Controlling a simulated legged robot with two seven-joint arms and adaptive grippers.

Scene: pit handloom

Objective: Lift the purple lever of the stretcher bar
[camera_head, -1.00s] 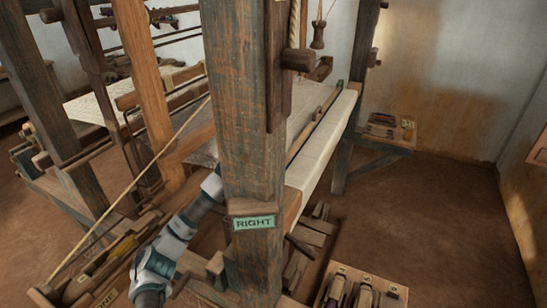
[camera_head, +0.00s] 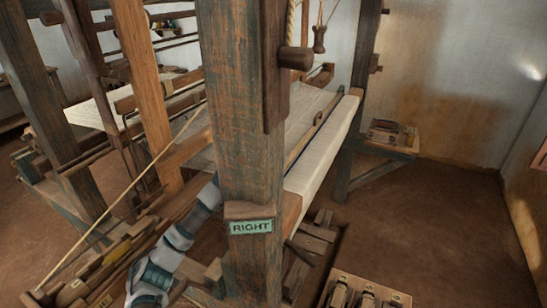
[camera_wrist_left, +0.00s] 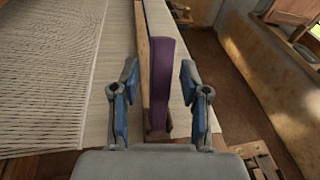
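The purple lever (camera_wrist_left: 162,70) stands upright in the left wrist view, beside the wooden stretcher bar (camera_wrist_left: 143,60) on the pale cloth (camera_wrist_left: 119,75). My left gripper (camera_wrist_left: 160,85) is open, with one blue-padded finger on each side of the lever. Gaps show between both fingers and the lever. In the head view, the bar (camera_head: 315,128) lies along the white woven edge, and the thick post (camera_head: 243,150) hides my left gripper and the lever. My right gripper is in neither view.
The post carries a green RIGHT sign (camera_head: 251,227) and stands close in front of the loom. A wooden tray of shuttles (camera_head: 367,290) sits at the lower right. A small shelf (camera_head: 400,150) stands by the wall. Bare floor (camera_head: 430,220) lies to the right.

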